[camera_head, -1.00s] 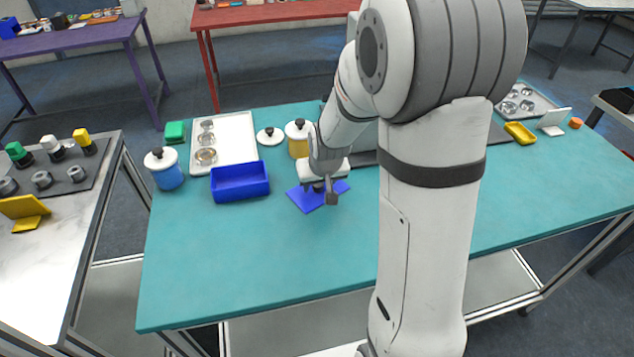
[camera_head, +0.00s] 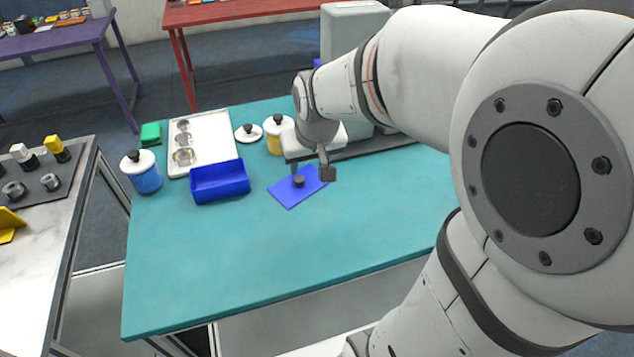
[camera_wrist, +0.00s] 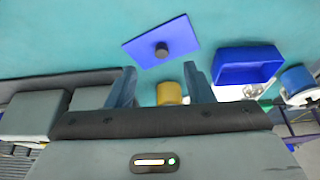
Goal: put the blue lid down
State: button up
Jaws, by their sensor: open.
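The blue lid (camera_head: 287,191) is a flat blue plate with a dark round knob (camera_head: 299,181), lying on the teal table. It also shows in the wrist view (camera_wrist: 180,38), apart from my gripper. My gripper (camera_head: 310,172) is behind and above the lid, tilted. In the wrist view its two fingers (camera_wrist: 158,86) are spread, with nothing held between them. An open blue box (camera_head: 220,183) stands on the table to the left of the lid.
A yellow canister (camera_head: 274,143) stands behind the lid, near a white loose lid (camera_head: 248,134). A blue canister (camera_head: 146,178) and a white tray (camera_head: 212,140) are at the left. The front of the teal table (camera_head: 240,260) is clear.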

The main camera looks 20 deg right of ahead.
jog(key=s+r+g, duration=0.1)
jog(key=s, duration=1.3)
jog(key=shift+a+r, duration=0.15)
jog(key=shift+a, duration=0.05)
jog(key=shift+c, duration=0.5)
